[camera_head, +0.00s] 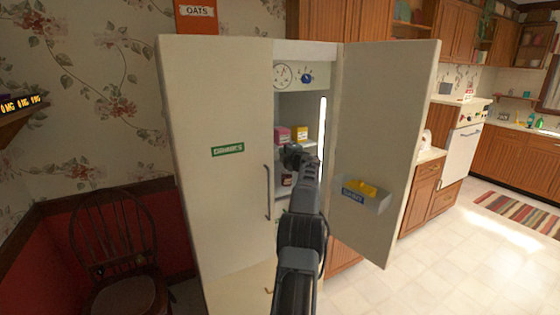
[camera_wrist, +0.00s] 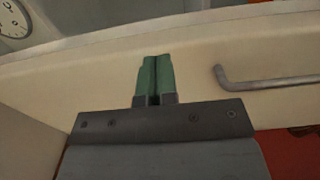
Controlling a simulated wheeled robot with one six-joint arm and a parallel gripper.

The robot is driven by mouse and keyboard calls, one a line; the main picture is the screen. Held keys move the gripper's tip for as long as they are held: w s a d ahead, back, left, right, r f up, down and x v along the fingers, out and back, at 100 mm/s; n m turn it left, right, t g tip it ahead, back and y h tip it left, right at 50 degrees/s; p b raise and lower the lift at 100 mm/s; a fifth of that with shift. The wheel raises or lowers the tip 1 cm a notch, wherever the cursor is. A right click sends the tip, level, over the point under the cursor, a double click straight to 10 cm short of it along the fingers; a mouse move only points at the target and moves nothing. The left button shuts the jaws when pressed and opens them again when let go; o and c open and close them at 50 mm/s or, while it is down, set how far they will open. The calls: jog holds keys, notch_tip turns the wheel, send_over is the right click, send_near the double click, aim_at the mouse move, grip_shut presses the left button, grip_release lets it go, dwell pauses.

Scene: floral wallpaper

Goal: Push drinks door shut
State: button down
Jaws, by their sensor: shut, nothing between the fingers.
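The pale left door (camera_head: 222,200) of a tall fridge has a green label (camera_head: 228,150), its lettering too small to read surely, and a metal handle (camera_head: 267,192) near its right edge. Its edge and handle also show in the wrist view (camera_wrist: 250,50). The interior shows right of that edge, so how far the door is open is hard to tell. My gripper (camera_head: 293,152) is shut and empty, just right of the door's edge. In the wrist view its green fingers (camera_wrist: 153,78) overlap the door's face near the edge; I cannot tell whether they touch.
The right door (camera_head: 395,125) stands wide open with a blue-labelled bin (camera_head: 362,192) holding something yellow. Pink (camera_head: 283,134) and yellow (camera_head: 300,134) boxes sit on a shelf inside, below a dial (camera_head: 283,75). A dark chair (camera_head: 120,255) stands at left.

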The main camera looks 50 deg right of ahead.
jog(key=s+d, duration=0.3)
jog(key=s, duration=0.6)
jog(key=s+d+f+m+g+h, duration=0.55)
jog(key=f+m+g, duration=0.2)
jog(key=m, duration=0.35)
jog(key=w+a+f+m+g+y, duration=0.2)
jog(key=a, duration=1)
jog(key=w+a+f+m+g+y, duration=0.1)
jog(key=a+f+m+g+y, duration=0.15)
jog(key=a, duration=0.85)
jog(key=w+a+f+m+g+y, duration=0.1)
jog(key=w+a+f+m+y, duration=0.15)
jog(key=a, duration=0.95)
jog(key=s+a+n+y, duration=0.2)
jog(key=s+a+y, duration=0.1)
jog(key=a, duration=1.5)
jog(key=s+a+r+n+t+y, duration=0.1)
jog(key=s+a+n+y, duration=0.2)
jog(key=a, duration=1.5)
jog(key=s, duration=0.3)
